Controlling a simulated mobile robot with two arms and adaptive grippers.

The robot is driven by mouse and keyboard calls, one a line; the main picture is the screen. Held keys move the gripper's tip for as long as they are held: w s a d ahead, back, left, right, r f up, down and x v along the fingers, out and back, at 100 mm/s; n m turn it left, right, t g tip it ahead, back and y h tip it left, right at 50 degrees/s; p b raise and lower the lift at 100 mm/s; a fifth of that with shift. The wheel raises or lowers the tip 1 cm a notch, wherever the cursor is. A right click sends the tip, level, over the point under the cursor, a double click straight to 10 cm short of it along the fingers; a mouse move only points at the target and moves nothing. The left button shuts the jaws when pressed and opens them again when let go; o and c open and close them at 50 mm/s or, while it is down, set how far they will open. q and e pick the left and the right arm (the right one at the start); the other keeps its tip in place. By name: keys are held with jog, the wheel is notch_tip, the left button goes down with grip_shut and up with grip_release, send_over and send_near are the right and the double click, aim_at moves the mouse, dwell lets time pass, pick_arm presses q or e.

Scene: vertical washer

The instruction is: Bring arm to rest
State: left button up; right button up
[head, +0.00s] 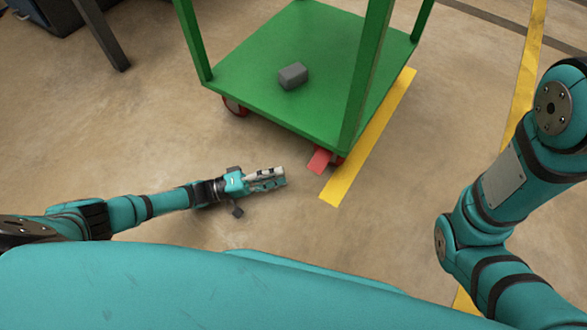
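My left arm comes in from the left in the head view, stretched out low over the floor. Its gripper (268,180) points right, in front of the green cart, with bare floor around it. The fingers look close together and nothing shows between them, but the gap is too small to judge. My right arm (490,205) is bent at the right edge of the view. Its gripper is outside the picture.
A green cart (240,75) with upright posts and red wheels stands ahead. A grey block (293,76) lies on its deck. Yellow floor lines (370,135) run beside and beyond it. A dark post (100,35) stands at the upper left. Floor between my base and the cart is clear.

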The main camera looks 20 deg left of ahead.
pick_arm(q)
jog(key=shift+s+a+f, duration=0.1)
jog(key=shift+s+a, duration=0.2)
jog(key=shift+a, duration=0.3)
